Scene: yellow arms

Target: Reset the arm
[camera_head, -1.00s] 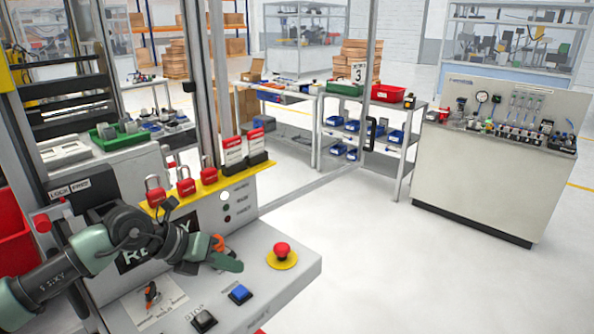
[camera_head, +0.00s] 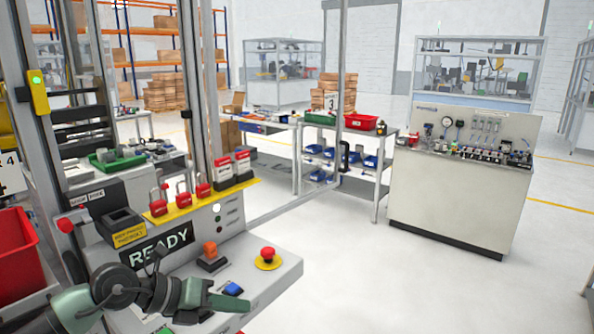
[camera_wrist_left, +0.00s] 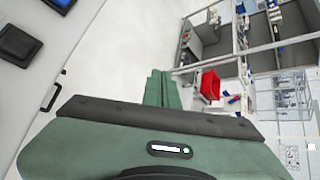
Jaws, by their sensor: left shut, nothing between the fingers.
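My left arm comes in from the lower left in the head view, and its green left gripper (camera_head: 228,300) hangs over the front of the grey control panel (camera_head: 283,276). The gripper is shut with nothing in it. In the left wrist view the gripper's fingers (camera_wrist_left: 161,88) are together, pointing out past the panel over the floor. The gripper covers part of the blue button (camera_head: 233,289). My right gripper does not show.
A red mushroom button on a yellow base (camera_head: 267,258) and an orange rocker switch (camera_head: 210,250) stand on the panel. Red padlocks (camera_head: 183,193) line a yellow rail behind. A red bin (camera_head: 18,255) is at left. Open floor lies right of the panel.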

